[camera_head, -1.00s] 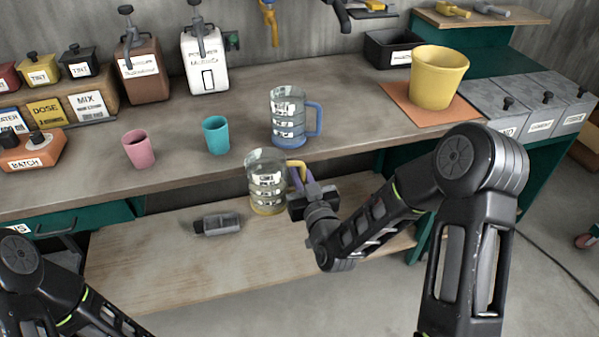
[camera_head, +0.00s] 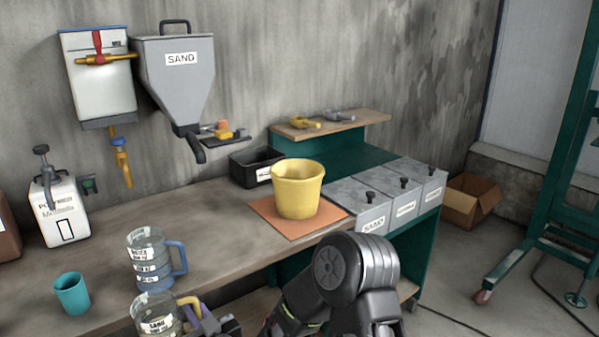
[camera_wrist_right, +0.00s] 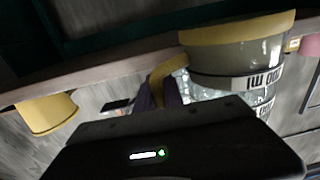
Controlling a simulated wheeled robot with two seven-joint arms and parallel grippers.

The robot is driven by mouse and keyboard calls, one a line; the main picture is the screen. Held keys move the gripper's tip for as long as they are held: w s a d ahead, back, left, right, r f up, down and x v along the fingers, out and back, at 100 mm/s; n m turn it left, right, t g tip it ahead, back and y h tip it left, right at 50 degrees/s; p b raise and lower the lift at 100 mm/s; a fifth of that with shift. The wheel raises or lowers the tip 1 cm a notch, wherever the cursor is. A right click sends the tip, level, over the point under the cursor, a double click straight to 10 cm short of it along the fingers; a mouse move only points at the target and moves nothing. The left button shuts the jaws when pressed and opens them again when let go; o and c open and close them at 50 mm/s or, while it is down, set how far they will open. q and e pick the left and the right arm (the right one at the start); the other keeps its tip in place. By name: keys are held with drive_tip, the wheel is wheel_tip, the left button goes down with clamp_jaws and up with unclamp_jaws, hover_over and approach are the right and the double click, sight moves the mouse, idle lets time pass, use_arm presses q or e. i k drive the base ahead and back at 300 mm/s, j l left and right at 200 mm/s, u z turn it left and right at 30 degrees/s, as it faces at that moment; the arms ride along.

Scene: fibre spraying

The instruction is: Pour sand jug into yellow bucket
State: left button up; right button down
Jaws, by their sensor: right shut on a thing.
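The sand jug (camera_head: 157,317) is a clear jug with a yellow handle and a "SAND" label, at the bottom of the head view. My right gripper (camera_head: 213,326) is shut on its handle, partly cut off by the frame edge. The wrist view shows the jug (camera_wrist_right: 235,60) close up, with the fingers (camera_wrist_right: 160,92) at the yellow handle. The yellow bucket (camera_head: 298,190) stands upright on an orange mat (camera_head: 268,213) on the bench, up and to the right of the jug. It also shows in the wrist view (camera_wrist_right: 48,113). My left gripper is out of view.
A clear jug with a blue handle (camera_head: 150,262) and a teal cup (camera_head: 72,294) stand on the bench (camera_head: 215,225) near the sand jug. A black bin (camera_head: 254,168) is behind the bucket. Grey lidded boxes (camera_head: 372,215) stand right of it. A sand hopper (camera_head: 178,80) hangs on the wall.

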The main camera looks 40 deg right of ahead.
sight(297, 182)
drive_tip(key=l, duration=0.45)
drive_tip(key=k+l+u, duration=0.1)
drive_tip(key=l, duration=0.85)
drive_tip(key=k+l+u, duration=0.1)
drive_tip(key=l, duration=0.35)
drive_tip(key=k+l, duration=0.1)
drive_tip(key=l, duration=0.4)
drive_tip(key=k+l+u, duration=0.1)
drive_tip(key=l, duration=0.35)
drive_tip(key=k+l, duration=0.1)
drive_tip(key=l, duration=0.35)
drive_tip(key=l+u, duration=0.1)
drive_tip(key=l, duration=0.35)
drive_tip(key=k, duration=0.05)
